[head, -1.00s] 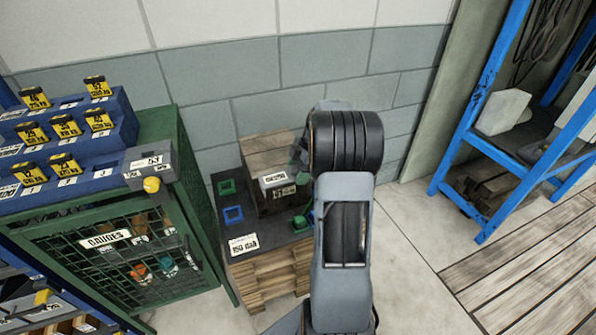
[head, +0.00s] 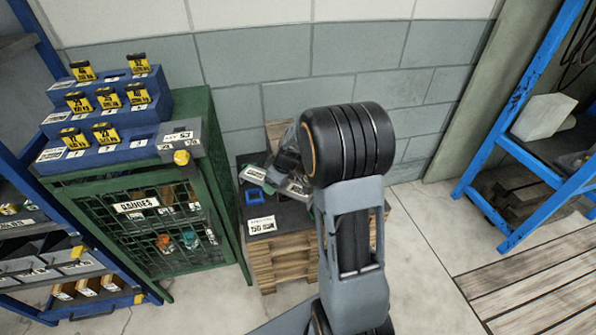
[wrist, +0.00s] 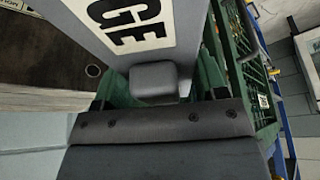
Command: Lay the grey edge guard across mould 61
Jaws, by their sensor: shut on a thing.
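My gripper (wrist: 155,82) is shut on the grey edge guard (wrist: 188,35), whose white label ends in "GE" in the wrist view. In the head view my gripper (head: 286,168) is low over the dark-topped stand, largely hidden by my wrist. A tilted white label (head: 252,175) beside it looks to be on the guard. A wooden block, probably mould 61 (head: 276,130), shows only as a sliver behind my arm; its number cannot be read now. Brown wood (wrist: 40,60) lies left of the guard in the wrist view. Contact between guard and mould cannot be told.
The stand (head: 275,262) has a blue square outline (head: 254,197) and a white weight label (head: 262,225) on top. A green gauge cabinet (head: 150,225) with stepped blue racks stands close left. Blue shelving (head: 490,145) is at right. Bare floor (head: 425,240) lies between.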

